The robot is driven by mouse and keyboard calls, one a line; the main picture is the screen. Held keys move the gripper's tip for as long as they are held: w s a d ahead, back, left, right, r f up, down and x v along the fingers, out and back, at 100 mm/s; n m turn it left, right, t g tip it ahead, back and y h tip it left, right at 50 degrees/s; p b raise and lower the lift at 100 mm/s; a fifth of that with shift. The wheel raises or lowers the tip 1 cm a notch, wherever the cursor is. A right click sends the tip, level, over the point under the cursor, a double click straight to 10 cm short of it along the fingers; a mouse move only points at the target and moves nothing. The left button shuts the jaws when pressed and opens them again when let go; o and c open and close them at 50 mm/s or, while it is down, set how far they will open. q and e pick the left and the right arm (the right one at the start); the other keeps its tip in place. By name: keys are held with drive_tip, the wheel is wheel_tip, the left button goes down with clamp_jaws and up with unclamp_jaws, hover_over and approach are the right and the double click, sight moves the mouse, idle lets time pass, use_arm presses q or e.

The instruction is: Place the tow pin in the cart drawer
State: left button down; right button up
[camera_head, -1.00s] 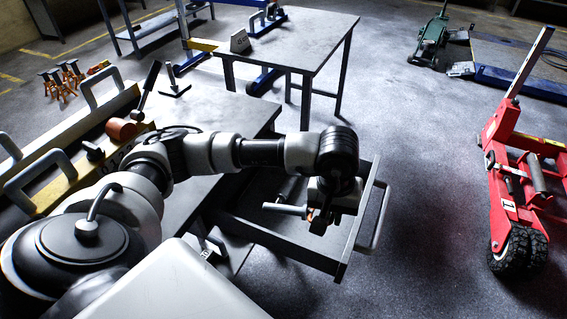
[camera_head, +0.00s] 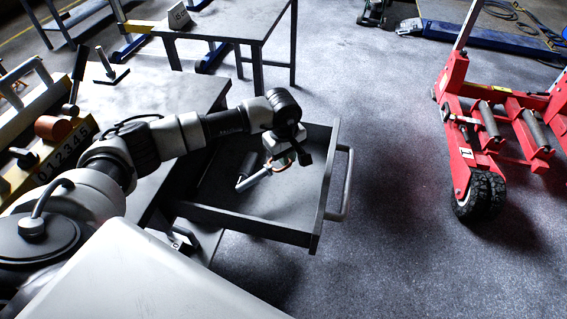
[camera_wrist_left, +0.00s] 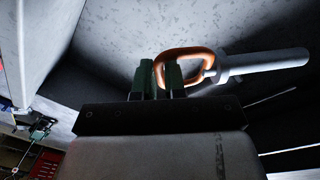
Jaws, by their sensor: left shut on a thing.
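The tow pin (camera_head: 253,180) is a grey rod with a copper-coloured ring handle. My left gripper (camera_head: 283,160) is shut on the ring, and the rod sticks out to the left in the head view. In the left wrist view the ring (camera_wrist_left: 188,60) sits at the dark green fingertips (camera_wrist_left: 168,75), with the rod pointing right. The cart drawer (camera_head: 295,205) is pulled open, dark grey, with a bar handle on its front. The gripper and pin appear over the drawer's interior; I cannot tell whether the pin touches its floor. My right gripper is out of view.
The cart top (camera_head: 150,100) beside the drawer carries a yellow numbered rack (camera_head: 50,160) and an upright pin on a base (camera_head: 108,68). A second table (camera_head: 235,20) stands behind. A red trolley jack (camera_head: 470,140) is at right. The floor between is clear.

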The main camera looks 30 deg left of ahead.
sight(284, 174)
use_arm(q)
drive_tip(key=shift+a+f, duration=0.3)
drive_tip(key=shift+f, duration=0.1)
wheel_tip(284, 174, down, 4)
drive_tip(key=shift+r, duration=0.2)
drive_tip(key=c, duration=1.2)
unclamp_jaws()
drive_tip(key=shift+r, duration=0.1)
drive_tip(key=r, duration=1.2)
drive_tip(key=shift+s+a, duration=0.25)
drive_tip(key=shift+s, duration=0.15)
